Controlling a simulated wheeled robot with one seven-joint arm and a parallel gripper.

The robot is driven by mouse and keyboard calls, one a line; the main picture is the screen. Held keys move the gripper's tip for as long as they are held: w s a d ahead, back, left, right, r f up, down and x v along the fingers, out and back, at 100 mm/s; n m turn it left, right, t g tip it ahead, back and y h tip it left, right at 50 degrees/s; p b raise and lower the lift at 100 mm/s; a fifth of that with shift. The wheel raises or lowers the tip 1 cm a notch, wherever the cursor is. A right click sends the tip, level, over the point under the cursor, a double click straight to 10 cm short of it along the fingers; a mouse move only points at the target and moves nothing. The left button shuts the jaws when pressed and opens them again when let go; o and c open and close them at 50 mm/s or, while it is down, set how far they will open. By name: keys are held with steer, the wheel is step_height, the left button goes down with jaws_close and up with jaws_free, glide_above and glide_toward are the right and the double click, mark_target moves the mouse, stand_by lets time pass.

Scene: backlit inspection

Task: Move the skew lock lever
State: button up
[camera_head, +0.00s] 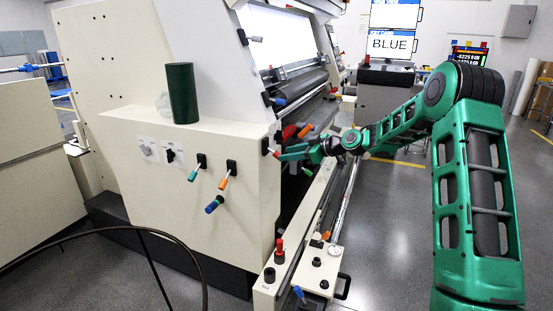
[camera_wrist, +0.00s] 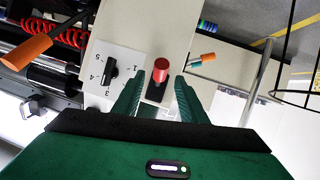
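No label reading "skew lock" can be made out. In the wrist view, a red-knobbed lever (camera_wrist: 160,68) on a black base stands between the fingertips of my gripper (camera_wrist: 159,80). The fingers are apart, one on each side of it, with gaps showing. I cannot tell how deep the knob sits between them. In the head view my gripper (camera_head: 282,153) is at the machine's right front edge, beside a red-tipped lever (camera_head: 274,152). Its fingers are small there and partly overlap the machine.
The cream panel carries green-tipped (camera_head: 194,173), orange-tipped (camera_head: 224,182) and blue (camera_head: 212,206) levers. A dark green cylinder (camera_head: 182,93) stands on top.

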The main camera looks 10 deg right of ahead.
mark_target(277, 155)
steer(key=shift+x, duration=3.2)
steer(key=shift+s, duration=0.1)
